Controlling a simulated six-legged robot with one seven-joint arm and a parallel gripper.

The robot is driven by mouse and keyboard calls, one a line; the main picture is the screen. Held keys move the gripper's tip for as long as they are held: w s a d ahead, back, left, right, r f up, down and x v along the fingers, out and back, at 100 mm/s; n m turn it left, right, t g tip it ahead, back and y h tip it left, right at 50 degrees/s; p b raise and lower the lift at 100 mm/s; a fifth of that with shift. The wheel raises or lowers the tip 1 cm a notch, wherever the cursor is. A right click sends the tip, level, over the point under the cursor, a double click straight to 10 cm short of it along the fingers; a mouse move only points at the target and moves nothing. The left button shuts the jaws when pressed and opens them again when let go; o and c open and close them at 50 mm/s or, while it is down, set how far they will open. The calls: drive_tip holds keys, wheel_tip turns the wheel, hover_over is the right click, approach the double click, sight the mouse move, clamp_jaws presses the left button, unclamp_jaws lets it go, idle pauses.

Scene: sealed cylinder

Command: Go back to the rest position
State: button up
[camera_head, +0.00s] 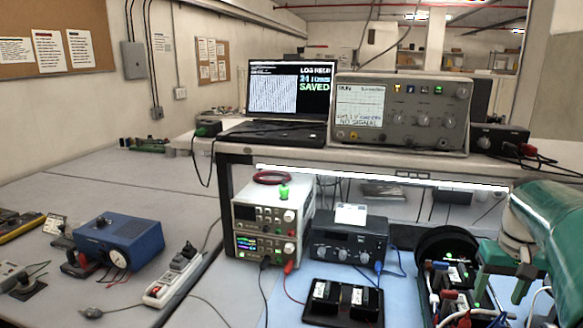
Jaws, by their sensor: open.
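My gripper (502,290) is at the lower right, at the end of my teal arm. Its fingers point down and stand apart, open. It hangs over small dark modules with green lights and wires (455,278) at the bench's right side. Part of these modules is hidden behind my gripper and arm. I see nothing held between the fingers.
A shelf holds an oscilloscope (400,112) and a laptop (290,90). Below stand a power supply (262,235), a dark meter box (348,243) and a black two-block module (343,303). A blue box (118,244) and a power strip (172,280) lie left. The grey bench at far left is partly clear.

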drive_tip(key=s+a+n+t, duration=0.1)
drive_tip(key=s+a, duration=0.3)
drive_tip(key=a, duration=0.4)
drive_tip(key=s+a+f+n+t, duration=0.1)
drive_tip(key=s+a+t, duration=0.1)
drive_tip(key=s+a, duration=0.3)
drive_tip(key=s+a+f+n+t, duration=0.1)
drive_tip(key=s+a, duration=0.3)
drive_tip(key=a, duration=0.9)
drive_tip(key=shift+s+f+t, duration=0.2)
drive_tip(key=shift+f+t, duration=0.05)
drive_tip(key=shift+t, duration=0.35)
drive_tip(key=c, duration=0.5)
drive_tip(key=shift+d, duration=0.1)
